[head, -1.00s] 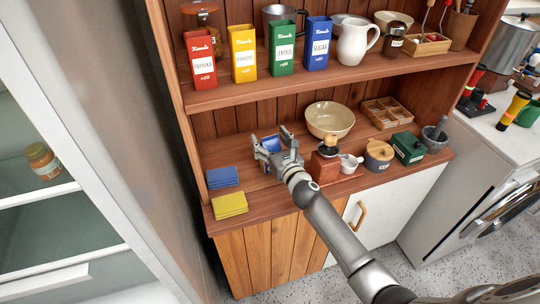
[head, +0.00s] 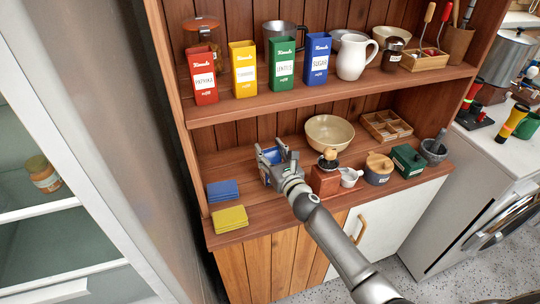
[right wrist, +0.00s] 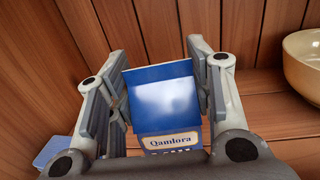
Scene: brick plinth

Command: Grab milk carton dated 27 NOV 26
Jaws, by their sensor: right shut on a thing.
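My right gripper (head: 272,154) is shut on a blue carton (head: 273,156) on the lower shelf board of the wooden cabinet. In the right wrist view the carton (right wrist: 165,95) stands between the two fingers (right wrist: 160,90), with a finger at each side. A pale label on it reads "Qamlora". No date is readable on the carton, and its lower part is hidden behind the wrist. I cannot tell whether it touches the board. My left gripper is not in view.
Blue cloths (head: 222,189) and yellow cloths (head: 230,218) lie left of the gripper. A red grinder (head: 325,181) stands close on its right, and a cream bowl (head: 330,132) behind right. Coloured tins (head: 243,72) stand on the shelf above.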

